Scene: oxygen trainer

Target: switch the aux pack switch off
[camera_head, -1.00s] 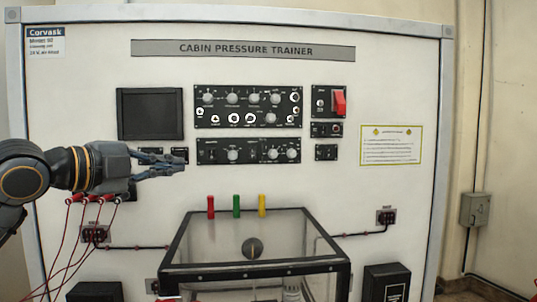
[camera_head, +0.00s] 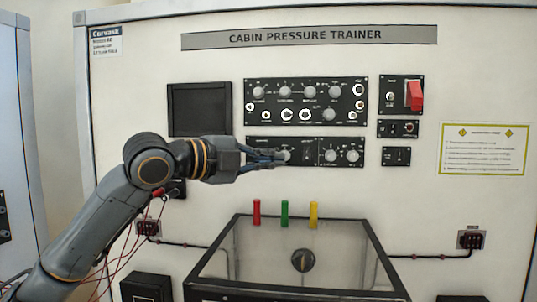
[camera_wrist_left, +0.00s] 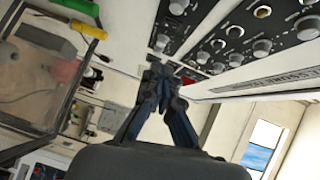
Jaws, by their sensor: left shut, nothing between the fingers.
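The CABIN PRESSURE TRAINER board (camera_head: 470,90) stands in front of me. It carries a wide upper knob panel (camera_head: 305,101) and a lower panel (camera_head: 317,143) with knobs. Small switch panels (camera_head: 398,129) and (camera_head: 396,156) sit to the right, below a red guarded switch (camera_head: 414,95). The labels are too small to read, so I cannot tell which one is the aux pack switch. My left gripper (camera_head: 282,158) is shut and empty, its tips in front of the lower panel's left part. Its fingers (camera_wrist_left: 164,78) also show in the left wrist view. My right gripper is not in view.
A clear-walled box (camera_head: 240,247) with a dark knob stands below the panels. Red, green and yellow posts (camera_head: 285,214) rise behind its top edge. Red cables (camera_head: 122,245) hang beside my left arm. A dark screen (camera_head: 199,110) is above the gripper.

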